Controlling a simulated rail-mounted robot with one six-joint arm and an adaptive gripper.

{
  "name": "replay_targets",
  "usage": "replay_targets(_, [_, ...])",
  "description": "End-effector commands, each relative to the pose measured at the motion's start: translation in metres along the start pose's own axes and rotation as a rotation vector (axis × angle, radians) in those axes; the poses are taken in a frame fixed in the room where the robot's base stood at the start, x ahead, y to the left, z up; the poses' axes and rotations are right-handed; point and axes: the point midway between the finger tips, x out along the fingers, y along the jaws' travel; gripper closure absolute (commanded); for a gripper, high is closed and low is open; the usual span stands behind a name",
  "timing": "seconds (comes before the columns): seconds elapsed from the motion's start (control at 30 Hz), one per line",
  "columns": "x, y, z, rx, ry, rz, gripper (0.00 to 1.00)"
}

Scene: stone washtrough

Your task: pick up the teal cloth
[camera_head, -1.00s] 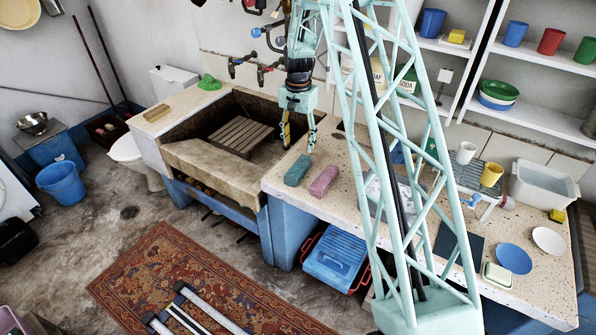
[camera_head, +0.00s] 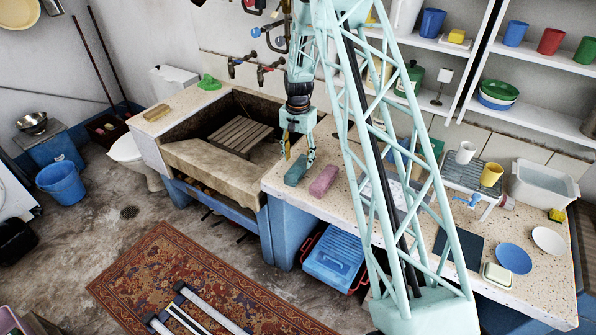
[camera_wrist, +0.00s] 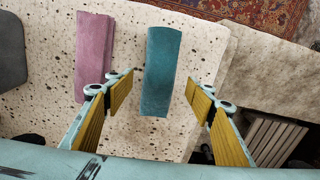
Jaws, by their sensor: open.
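The teal cloth (camera_head: 296,169) is a folded strip lying flat on the speckled counter (camera_head: 341,207), close to the edge beside the stone trough. In the wrist view the teal cloth (camera_wrist: 161,72) runs lengthwise between the fingers and a little beyond their tips. My gripper (camera_head: 298,155) hangs just above and behind the cloth in the head view. In the wrist view my gripper (camera_wrist: 158,92) is open, with yellow-padded fingers on either side of the cloth's near end. I see no contact with the cloth.
A pink folded cloth (camera_head: 323,181) lies close beside the teal one, and shows left of it in the wrist view (camera_wrist: 95,55). The stone trough (camera_head: 205,163) with a wooden slatted rack (camera_head: 240,134) is on the left. Taps (camera_head: 270,75) are on the wall behind.

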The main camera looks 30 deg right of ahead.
Motion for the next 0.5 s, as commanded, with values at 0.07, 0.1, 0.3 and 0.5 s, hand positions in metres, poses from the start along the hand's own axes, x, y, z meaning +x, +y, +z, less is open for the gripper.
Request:
replay_targets(0.07, [0.000,0.000,0.000,0.000,0.000,0.000,0.50])
replay_targets(0.1, [0.000,0.000,0.000,0.000,0.000,0.000,0.50])
replay_targets(0.3, [0.001,0.000,0.000,0.000,0.000,0.000,0.50])
replay_targets(0.5, [0.011,0.001,0.002,0.000,-0.001,0.001,0.50])
